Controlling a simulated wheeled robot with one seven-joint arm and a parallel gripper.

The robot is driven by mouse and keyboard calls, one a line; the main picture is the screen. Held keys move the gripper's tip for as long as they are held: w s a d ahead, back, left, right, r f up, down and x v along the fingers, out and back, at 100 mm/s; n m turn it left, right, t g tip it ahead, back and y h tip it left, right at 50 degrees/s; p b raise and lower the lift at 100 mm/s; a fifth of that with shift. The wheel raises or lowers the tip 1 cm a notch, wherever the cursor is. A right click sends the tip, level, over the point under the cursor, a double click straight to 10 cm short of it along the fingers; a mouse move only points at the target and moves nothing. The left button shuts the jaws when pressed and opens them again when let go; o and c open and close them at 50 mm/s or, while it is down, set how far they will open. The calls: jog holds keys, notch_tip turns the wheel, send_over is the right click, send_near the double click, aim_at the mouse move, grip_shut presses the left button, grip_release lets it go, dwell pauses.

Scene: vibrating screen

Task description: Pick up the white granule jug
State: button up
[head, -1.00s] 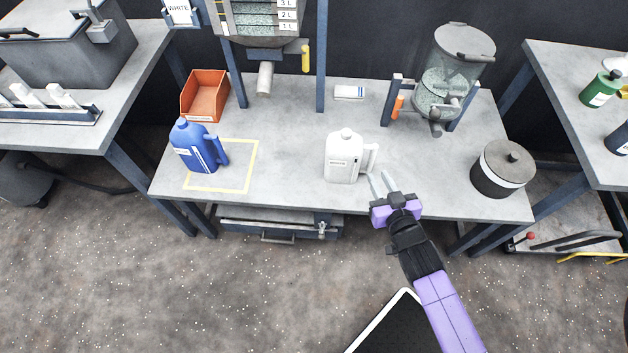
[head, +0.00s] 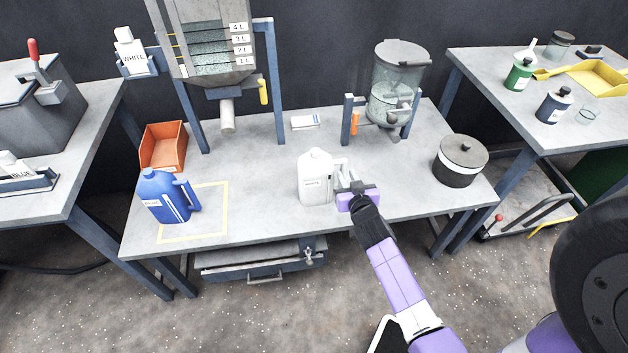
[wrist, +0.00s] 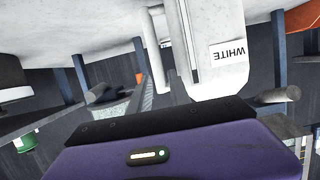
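The white jug (head: 315,182) stands upright on the middle table, its handle (head: 340,172) facing right towards my gripper. Its WHITE label and handle also show, upside down, in the wrist view (wrist: 215,75). My gripper (head: 347,179) is at the handle side of the jug, low over the table. The jug appears to rest on the table.
A lidded black and white pot (head: 460,162) stands right. A glass hopper (head: 398,85) stands behind. The table between the jugs is clear.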

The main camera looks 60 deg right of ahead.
aim_at(343, 169)
jog(key=shift+x, duration=1.7)
jog(key=shift+p+x, duration=0.45)
jog(key=shift+x, duration=2.2)
jog(key=shift+s+d, duration=0.1)
jog(key=shift+s, duration=0.05)
grip_shut()
jog(key=shift+r, duration=0.15)
